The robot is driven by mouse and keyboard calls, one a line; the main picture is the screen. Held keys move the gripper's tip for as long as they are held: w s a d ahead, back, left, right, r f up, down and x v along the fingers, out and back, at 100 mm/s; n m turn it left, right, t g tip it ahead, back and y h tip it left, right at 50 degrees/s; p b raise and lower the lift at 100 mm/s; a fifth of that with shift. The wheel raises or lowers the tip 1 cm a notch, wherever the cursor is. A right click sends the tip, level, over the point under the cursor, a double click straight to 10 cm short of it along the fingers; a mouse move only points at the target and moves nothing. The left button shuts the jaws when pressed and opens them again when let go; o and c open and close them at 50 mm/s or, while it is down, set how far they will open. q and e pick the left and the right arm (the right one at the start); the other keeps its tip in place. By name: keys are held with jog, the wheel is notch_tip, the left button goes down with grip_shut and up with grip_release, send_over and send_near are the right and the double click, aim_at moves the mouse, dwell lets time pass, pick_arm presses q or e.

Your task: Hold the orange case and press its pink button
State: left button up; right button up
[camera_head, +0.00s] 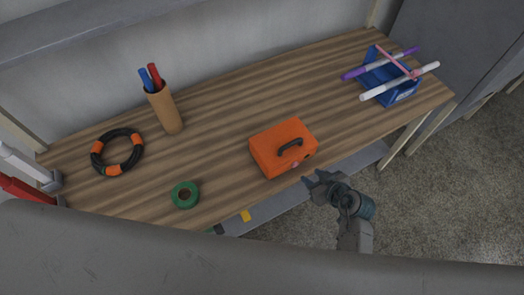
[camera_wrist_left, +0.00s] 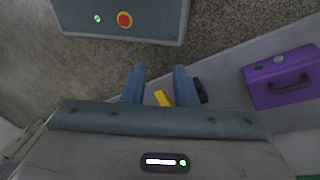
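My left gripper is outside the head view. In the left wrist view, its blue fingers (camera_wrist_left: 160,85) are apart and empty, above the floor and lower shelf.
On the wooden table (camera_head: 225,115) are a green tape roll (camera_head: 185,194), a coiled black-and-orange hose (camera_head: 118,152), a pen cup (camera_head: 165,108) and a blue holder with markers (camera_head: 386,80). A purple case (camera_wrist_left: 283,79) and a yellow item (camera_wrist_left: 162,98) lie on the lower shelf.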

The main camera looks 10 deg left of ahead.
pick_arm(q)
jog(key=w+d+r+m+t+h, duration=0.2)
jog(key=w+d+r+h, duration=0.35)
jog(key=d+r, duration=0.45)
jog(key=m+t+h, duration=0.3)
jog(key=m+t, duration=0.1)
jog(key=m, duration=0.2)
send_near(284, 147)
jog(key=w+d+f, duration=0.1)
jog(key=x, duration=1)
jog(key=shift+w+d+f, duration=0.15)
jog(key=shift+d+f, duration=0.05)
jog(key=shift+d, duration=0.05)
grip_shut()
jog(key=shift+s+f+b, duration=0.2)
jog(key=shift+f+b, duration=0.15)
jog(key=shift+b, duration=0.1)
